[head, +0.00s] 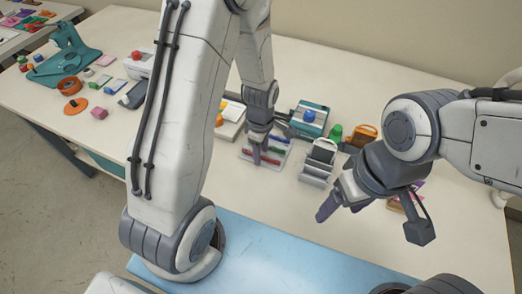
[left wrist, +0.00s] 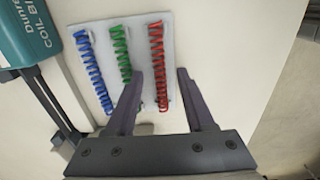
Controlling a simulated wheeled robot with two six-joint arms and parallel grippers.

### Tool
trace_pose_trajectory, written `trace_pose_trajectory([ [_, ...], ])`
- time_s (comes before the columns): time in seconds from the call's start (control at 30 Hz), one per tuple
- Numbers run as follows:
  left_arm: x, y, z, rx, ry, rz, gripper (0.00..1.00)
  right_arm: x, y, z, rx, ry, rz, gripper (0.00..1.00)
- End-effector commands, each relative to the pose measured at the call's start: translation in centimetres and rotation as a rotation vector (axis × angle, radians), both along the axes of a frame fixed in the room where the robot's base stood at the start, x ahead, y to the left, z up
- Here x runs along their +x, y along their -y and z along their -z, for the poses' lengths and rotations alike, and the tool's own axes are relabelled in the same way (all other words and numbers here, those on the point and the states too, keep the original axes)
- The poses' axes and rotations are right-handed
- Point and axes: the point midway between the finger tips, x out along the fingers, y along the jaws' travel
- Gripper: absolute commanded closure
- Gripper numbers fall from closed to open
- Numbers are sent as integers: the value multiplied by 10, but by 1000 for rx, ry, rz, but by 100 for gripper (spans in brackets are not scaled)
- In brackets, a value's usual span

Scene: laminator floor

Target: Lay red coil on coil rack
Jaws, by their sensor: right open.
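The coil rack (left wrist: 139,68) is a pale board holding a blue coil (left wrist: 93,70), a green coil (left wrist: 121,52) and the red coil (left wrist: 157,60). The red coil lies lengthwise along the rack's right side in the left wrist view. My left gripper (left wrist: 160,72) is open, its fingers on either side of the red coil's lower half, with gaps visible on both sides. In the head view the left gripper (head: 256,154) is over the rack (head: 272,163), partly hiding it. My right gripper (head: 338,208) is open and empty, above the table's front right.
A teal machine (left wrist: 33,35) lettered "COIL BI…" stands beside the rack; it also shows in the head view (head: 317,112). A grey stepped holder (head: 319,162) is right of the rack. Several small items and a teal press (head: 66,62) are at the far left.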

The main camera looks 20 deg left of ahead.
Motion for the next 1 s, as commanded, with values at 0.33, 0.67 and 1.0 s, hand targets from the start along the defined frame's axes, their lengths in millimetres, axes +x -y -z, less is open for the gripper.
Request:
trace_pose_trajectory([
  [0.33, 1, 0, -6, 0, 3, 0, 48, 0, 0, 0, 0, 0, 0, 26],
  [0.67, 2, 0, -65, 0, 7, 0, 48, 0, 0, 0, 0, 0, 0, 26],
  [1.0, 0, 0, -103, 0, 0, 0, 48, 0, 0, -1, 0, 0, 0, 26],
])
